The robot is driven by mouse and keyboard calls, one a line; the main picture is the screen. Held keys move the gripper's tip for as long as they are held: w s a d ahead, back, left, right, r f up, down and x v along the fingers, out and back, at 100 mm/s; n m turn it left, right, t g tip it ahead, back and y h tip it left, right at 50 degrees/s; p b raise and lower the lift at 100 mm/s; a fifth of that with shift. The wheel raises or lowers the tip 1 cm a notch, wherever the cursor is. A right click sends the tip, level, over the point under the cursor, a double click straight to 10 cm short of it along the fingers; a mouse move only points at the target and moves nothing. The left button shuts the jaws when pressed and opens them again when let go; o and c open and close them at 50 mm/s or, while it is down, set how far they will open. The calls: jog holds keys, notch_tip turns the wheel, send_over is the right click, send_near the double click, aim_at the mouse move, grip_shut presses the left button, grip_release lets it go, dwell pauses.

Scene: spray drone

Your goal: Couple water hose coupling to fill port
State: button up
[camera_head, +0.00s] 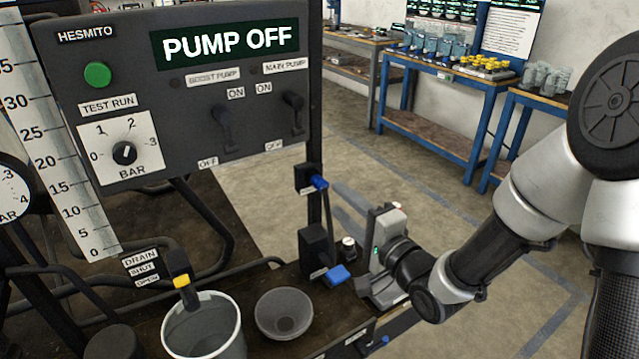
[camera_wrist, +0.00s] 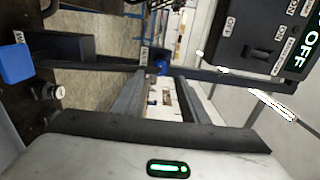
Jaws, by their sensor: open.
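My gripper (camera_head: 384,240) is right of the bench's black posts in the head view, its fingers mostly hidden there. In the wrist view my gripper (camera_wrist: 162,82) has its two fingers apart with nothing between them. A blue piece (camera_head: 318,182) on the upper black block also shows beyond the fingers in the wrist view (camera_wrist: 160,66). A second blue piece (camera_head: 337,274) sits by the lower black block, left of my gripper. A small pale-topped fitting (camera_head: 348,243) stands just left of my gripper. I cannot tell which of these is the hose coupling or fill port.
A control panel (camera_head: 205,85) reads PUMP OFF. A grey bucket (camera_head: 205,340) stands under the yellow-marked drain valve (camera_head: 181,282), with a grey bowl (camera_head: 284,313) beside it. Blue workbenches (camera_head: 440,75) stand at the back. The floor (camera_head: 430,170) between is clear.

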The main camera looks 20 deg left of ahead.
aim_at(324, 187)
jog(key=x, duration=0.7)
jog(key=shift+w+a, duration=0.1)
jog(key=shift+a, duration=0.05)
dwell(1.0)
grip_shut()
jog(key=shift+v, duration=3)
